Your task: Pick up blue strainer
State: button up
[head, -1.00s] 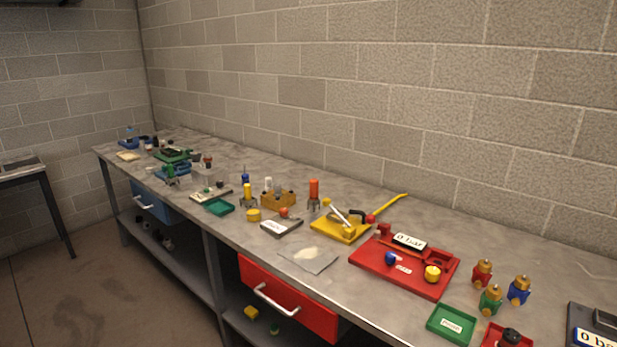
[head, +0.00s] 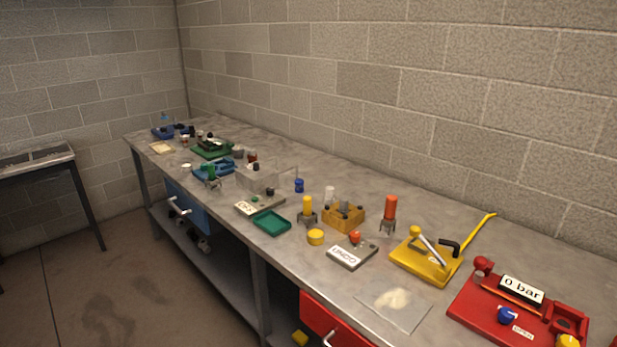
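A small dark blue upright piece (head: 299,186) stands on the workbench (head: 340,174), behind a yellow-topped piece (head: 307,209) on legs. Other blue things are a blue tray-like fixture (head: 214,169) farther left, a blue item (head: 163,132) at the far end and a blue knob (head: 507,315) on the red fixture. They are too small to tell for certain which is the blue strainer. My gripper is not in view.
A clear box (head: 258,178), a green tray (head: 272,222), a wooden-looking block (head: 343,217) and a yellow fixture (head: 427,256) crowd the bench. An orange-topped piece (head: 390,210) stands near the wall. The floor (head: 110,285) left of the bench is clear.

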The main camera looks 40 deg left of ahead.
aim_at(299, 183)
jog(key=i+j, duration=0.1)
jog(key=j, duration=1.4)
jog(key=i+j, duration=0.15)
jog(key=j, duration=0.6)
jog(key=i+j, duration=0.1)
jog(key=j, duration=1.4)
jog(key=i+j, duration=0.15)
jog(key=j, duration=0.6)
jog(key=i+j, duration=0.1)
jog(key=j, duration=0.65)
